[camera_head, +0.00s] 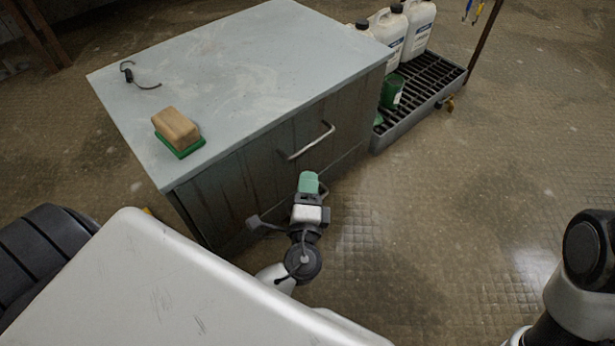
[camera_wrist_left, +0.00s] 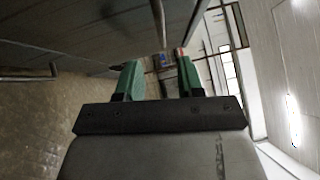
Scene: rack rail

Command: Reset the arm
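My left gripper (camera_head: 308,183) is in front of the grey cabinet (camera_head: 235,75), apart from the drawer handle (camera_head: 307,142), below it in the head view. In the left wrist view its two green fingers (camera_wrist_left: 160,80) stand apart with nothing held between them. A metal bar handle (camera_wrist_left: 28,73) shows at the left of that view, outside the fingers. At the head view's right edge part of my right arm shows; its gripper is out of view.
On the cabinet top lie a brown-topped green brush or block (camera_head: 176,131) and a dark hooked cable (camera_head: 139,77). Behind the cabinet, white jugs (camera_head: 419,26) and a green container (camera_head: 392,91) stand on a black grated tray (camera_head: 432,82). The floor to the right is clear.

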